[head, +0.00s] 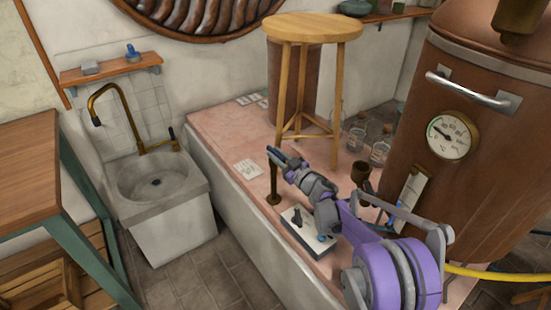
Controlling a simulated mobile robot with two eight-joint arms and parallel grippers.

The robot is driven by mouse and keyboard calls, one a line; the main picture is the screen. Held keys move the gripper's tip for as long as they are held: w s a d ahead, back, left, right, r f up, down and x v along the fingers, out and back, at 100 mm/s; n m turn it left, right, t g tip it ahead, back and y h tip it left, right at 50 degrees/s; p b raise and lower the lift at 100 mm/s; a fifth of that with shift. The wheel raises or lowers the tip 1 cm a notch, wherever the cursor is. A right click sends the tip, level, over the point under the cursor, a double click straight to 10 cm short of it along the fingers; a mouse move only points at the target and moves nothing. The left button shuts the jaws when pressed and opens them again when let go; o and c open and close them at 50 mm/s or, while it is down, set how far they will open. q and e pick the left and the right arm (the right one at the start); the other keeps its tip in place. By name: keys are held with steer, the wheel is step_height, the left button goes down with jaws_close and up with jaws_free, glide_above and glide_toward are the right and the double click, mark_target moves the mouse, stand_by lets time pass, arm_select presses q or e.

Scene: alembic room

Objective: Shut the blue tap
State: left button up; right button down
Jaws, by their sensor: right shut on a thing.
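My right gripper (274,155) is at the end of the purple and grey arm that comes in from the lower right. Its jaws are shut at the top of a slim dark brass post (273,184) with a round foot on the pink counter. A small blue part (321,238), possibly the blue tap, shows on a white block (296,232) below my arm. My arm partly covers this block, and how the blue part is turned is too small to tell. My left gripper is not in view.
A wooden stool (313,28) stands on the pink counter (222,127) behind the gripper. A copper vessel (480,130) with a round gauge (448,135) fills the right. Glass flasks (380,153) stand between them. A stone sink (158,187) with a brass spout is at left.

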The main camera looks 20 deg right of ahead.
steer(key=shift+f, duration=0.1)
steer(key=c, duration=0.8)
jaws_free()
steer(key=shift+o, duration=0.2)
steer(key=v, duration=1.1)
steer(key=shift+p, duration=0.35)
